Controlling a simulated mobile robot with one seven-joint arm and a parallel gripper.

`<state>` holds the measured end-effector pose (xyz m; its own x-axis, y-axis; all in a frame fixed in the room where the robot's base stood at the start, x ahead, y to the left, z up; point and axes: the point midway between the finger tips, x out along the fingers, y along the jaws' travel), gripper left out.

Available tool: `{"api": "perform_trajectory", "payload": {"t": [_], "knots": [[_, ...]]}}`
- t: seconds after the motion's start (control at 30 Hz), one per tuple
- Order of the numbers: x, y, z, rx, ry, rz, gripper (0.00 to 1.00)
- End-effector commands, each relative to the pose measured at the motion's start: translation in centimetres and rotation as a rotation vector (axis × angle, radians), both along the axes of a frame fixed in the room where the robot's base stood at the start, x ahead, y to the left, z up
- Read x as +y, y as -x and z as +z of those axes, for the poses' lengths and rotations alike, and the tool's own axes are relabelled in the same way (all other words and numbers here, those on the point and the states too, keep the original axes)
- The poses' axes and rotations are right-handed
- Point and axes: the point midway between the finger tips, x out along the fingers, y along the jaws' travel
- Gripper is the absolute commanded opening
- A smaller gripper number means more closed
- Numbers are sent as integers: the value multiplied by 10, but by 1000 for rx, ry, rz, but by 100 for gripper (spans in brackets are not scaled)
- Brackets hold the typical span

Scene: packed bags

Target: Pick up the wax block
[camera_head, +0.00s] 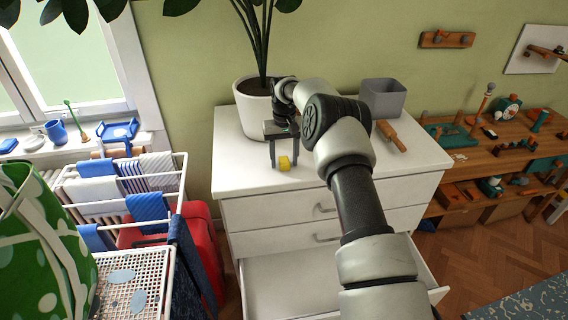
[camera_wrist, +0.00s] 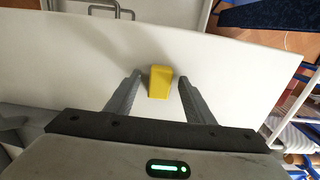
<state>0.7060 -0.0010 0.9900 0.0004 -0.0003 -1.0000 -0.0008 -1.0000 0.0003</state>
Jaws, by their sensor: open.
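The wax block is a small yellow block (camera_head: 285,163) on the white dresser top (camera_head: 240,178), near its front edge. In the wrist view the yellow block (camera_wrist: 160,82) stands between the two grey fingers. My gripper (camera_head: 281,166) points down over the dresser with its fingers apart, one on each side of the block. In the wrist view my gripper (camera_wrist: 157,82) has the right finger close to the block and a wider gap on the left. Whether a finger touches the block I cannot tell.
A white plant pot (camera_head: 254,106) stands behind my gripper. A grey bin (camera_head: 383,97) and a brown wooden object (camera_head: 388,134) are on the dresser's right part. A lower drawer (camera_head: 285,275) is pulled out. A drying rack (camera_head: 120,190) stands at left.

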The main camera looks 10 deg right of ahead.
Motion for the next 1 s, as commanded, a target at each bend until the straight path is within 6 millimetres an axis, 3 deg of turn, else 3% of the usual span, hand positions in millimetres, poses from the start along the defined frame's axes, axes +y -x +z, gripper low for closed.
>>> {"api": "perform_trajectory", "payload": {"t": [0.07,0.3,0.37,0.67,1.0], "knots": [[0,0,0,0,0,0,45],[0,0,0,0,0,0,5],[0,0,1,0,0,0,1],[0,-1,11,-3,0,0,0],[1,-1,77,-4,0,1,0]]}}
